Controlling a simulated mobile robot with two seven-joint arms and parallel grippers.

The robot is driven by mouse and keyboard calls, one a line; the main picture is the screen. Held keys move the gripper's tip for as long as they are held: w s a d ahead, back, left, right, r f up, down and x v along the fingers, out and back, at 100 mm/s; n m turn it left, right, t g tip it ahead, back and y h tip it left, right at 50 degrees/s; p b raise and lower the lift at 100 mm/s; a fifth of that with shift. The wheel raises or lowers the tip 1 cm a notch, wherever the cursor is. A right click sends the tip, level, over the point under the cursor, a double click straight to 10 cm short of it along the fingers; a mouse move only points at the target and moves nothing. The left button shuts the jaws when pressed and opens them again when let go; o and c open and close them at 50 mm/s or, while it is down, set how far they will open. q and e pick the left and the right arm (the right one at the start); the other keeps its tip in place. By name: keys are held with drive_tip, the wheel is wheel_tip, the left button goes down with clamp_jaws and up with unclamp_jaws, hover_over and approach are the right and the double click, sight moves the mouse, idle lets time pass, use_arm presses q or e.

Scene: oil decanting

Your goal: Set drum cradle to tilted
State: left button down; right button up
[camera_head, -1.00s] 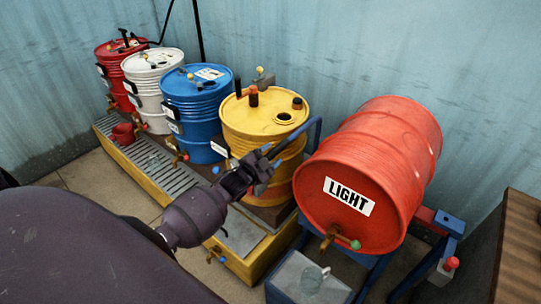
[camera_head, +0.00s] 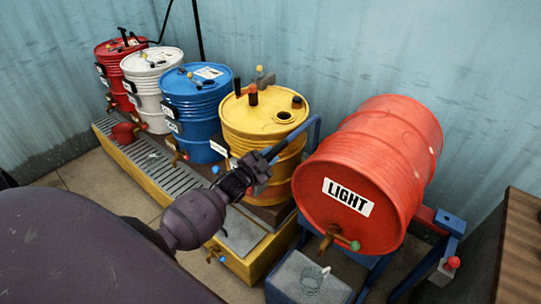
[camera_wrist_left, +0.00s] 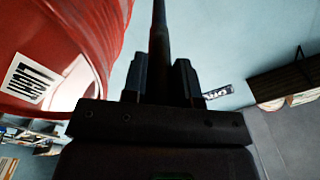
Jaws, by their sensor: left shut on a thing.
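The red drum (camera_head: 385,165) marked LIGHT lies on its side in a blue cradle (camera_head: 449,222), its labelled front end facing forward and slightly down. It also shows at the left of the left wrist view (camera_wrist_left: 75,45). A brass tap (camera_head: 328,238) with a green knob is low on its front end. My left gripper (camera_head: 262,172) is shut on a dark bar, the cradle's handle (camera_head: 285,145), left of the drum. The handle runs up from between the fingers in the left wrist view (camera_wrist_left: 159,40). The fingertips' contact is partly hidden. My right gripper is not in view.
A yellow drum (camera_head: 245,125) stands close behind my gripper, with blue (camera_head: 195,105), white (camera_head: 150,80) and red drums further left on a grated yellow-edged platform (camera_head: 145,170). A brown cabinet (camera_head: 520,245) is at right.

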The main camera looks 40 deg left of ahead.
use_arm(q)
drive_tip(key=s+f+t+b, duration=0.2)
drive_tip(key=s+f+b, duration=0.3)
drive_tip(key=s+f, duration=0.3)
drive_tip(key=shift+s+a, duration=0.2)
drive_tip(key=shift+s, duration=0.3)
drive_tip(key=c, duration=1.2)
unclamp_jaws()
drive_tip(key=shift+f, duration=0.1)
drive_tip(key=shift+o, duration=1.3)
drive_tip(key=shift+s, duration=0.1)
drive_tip(key=shift+o, duration=0.2)
drive_tip(key=shift+a+r, duration=0.1)
drive_tip(key=shift+r, duration=0.2)
drive_tip(key=v, duration=1)
drive_tip(key=shift+s+b, duration=0.35)
drive_tip(key=shift+b, duration=0.1)
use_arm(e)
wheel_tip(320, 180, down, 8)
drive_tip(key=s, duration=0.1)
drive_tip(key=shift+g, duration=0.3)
